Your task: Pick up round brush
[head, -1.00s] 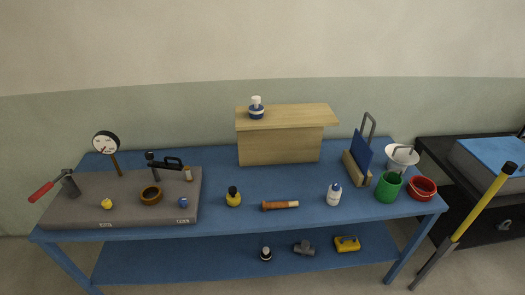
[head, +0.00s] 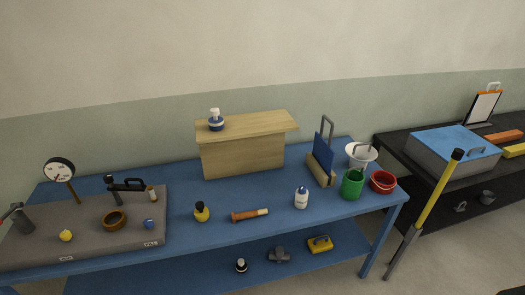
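A short rod (head: 249,214) with a brown body and a pale right end lies near the front edge of the blue table (head: 180,234). It looks like the round brush, but its bristles are too small to make out. It lies on its side between a yellow bottle with a dark cap (head: 202,212) and a white bottle with a blue cap (head: 301,199), touching neither. Neither of my grippers is in view.
A wooden stand (head: 243,156) with a pump bottle (head: 215,121) rises behind the rod. A dustpan (head: 323,157), green bucket (head: 352,184) and red bowl (head: 382,182) stand at right. A grey slab (head: 85,247) holds a gauge (head: 59,171). A yellow pole (head: 438,195) leans beyond the table.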

